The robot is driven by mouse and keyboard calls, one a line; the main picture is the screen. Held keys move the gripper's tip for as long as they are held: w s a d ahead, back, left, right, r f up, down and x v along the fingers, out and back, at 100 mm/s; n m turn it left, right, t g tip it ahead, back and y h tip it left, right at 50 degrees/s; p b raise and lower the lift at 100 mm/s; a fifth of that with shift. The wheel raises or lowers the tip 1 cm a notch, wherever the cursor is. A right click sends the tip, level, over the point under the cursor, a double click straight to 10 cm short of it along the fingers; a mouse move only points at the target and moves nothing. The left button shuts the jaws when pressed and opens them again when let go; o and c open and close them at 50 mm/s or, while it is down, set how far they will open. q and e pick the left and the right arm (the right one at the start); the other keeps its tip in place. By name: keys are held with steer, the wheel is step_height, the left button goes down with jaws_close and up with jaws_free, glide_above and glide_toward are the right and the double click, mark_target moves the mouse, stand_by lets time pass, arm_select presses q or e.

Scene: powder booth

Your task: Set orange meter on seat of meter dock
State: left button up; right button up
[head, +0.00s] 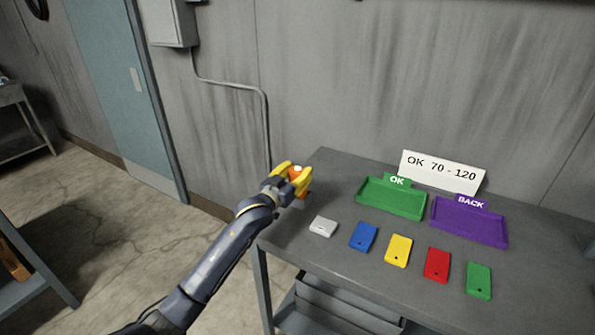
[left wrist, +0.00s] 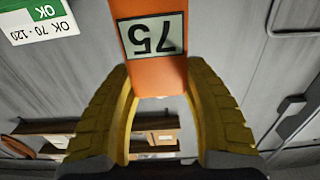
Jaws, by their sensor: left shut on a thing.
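The orange meter (left wrist: 150,75) is held between the yellow fingers of my left gripper (left wrist: 158,95). Its display reads 75 and appears upside down in the left wrist view. In the head view my left gripper (head: 290,177) is at the left back end of the grey table, with part of the orange meter (head: 302,186) showing between and below its fingers. The meter dock is not clearly seen; it may be behind or under the gripper. I cannot tell whether the meter touches anything below. My right gripper is not in view.
The table (head: 330,265) carries a row of white, blue, yellow, red and green plates. Behind them are a green OK tray (head: 391,199), a purple BACK tray (head: 468,223) and a white sign (head: 442,172) reading OK 70 - 120. A wall stands close behind.

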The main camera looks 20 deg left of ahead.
arm_select(q)
steer(key=shift+f, duration=0.2)
stand_by(0.7)
steer(key=o, duration=1.3)
steer(key=shift+o, duration=0.2)
steer(key=shift+s, duration=0.15)
